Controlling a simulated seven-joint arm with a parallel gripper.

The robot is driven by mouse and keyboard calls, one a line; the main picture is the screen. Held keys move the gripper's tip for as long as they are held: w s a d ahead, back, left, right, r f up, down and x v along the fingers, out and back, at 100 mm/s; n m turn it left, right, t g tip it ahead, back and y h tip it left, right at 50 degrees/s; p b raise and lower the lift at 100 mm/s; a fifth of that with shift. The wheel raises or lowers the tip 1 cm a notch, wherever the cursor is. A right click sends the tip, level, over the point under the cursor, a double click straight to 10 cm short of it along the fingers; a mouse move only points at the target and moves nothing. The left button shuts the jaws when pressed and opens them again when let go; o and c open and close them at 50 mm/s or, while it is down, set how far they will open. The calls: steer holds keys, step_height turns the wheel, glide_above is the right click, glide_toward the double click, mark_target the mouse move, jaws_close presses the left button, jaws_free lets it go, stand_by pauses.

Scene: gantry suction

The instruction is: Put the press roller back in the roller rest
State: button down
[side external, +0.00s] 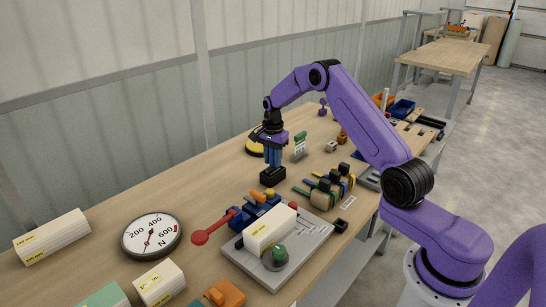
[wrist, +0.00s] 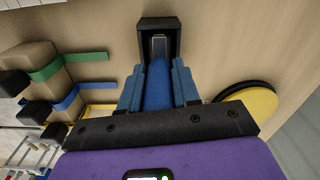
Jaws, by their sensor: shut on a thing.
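My gripper (side external: 272,158) points straight down over the middle of the bench. In the wrist view its two light-blue fingers (wrist: 158,82) are shut on the blue handle of the press roller (wrist: 158,92), one on each side. A grey part of the roller shows beyond the handle, between the walls of a black open-topped box, which looks like the roller rest (wrist: 172,22). In the side view the black box (side external: 272,177) appears to stand on the bench directly below the fingers. The roller's lower end is hidden, so I cannot tell whether it is fully seated.
A yellow disc (wrist: 250,102) lies close by on one side. Tan clamp-like pieces with green and blue strips (side external: 330,187) lie on the other. A grey fixture plate with a white block (side external: 270,230), a red-handled lever (side external: 201,237) and a dial gauge (side external: 151,237) are nearer the camera.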

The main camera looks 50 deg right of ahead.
steer(key=shift+f, duration=0.65)
steer(key=c, duration=0.7)
jaws_free()
steer(key=shift+c, duration=0.2)
step_height(320, 180, up, 18)
steer(key=shift+f, duration=0.25)
steer(key=shift+a, duration=0.1)
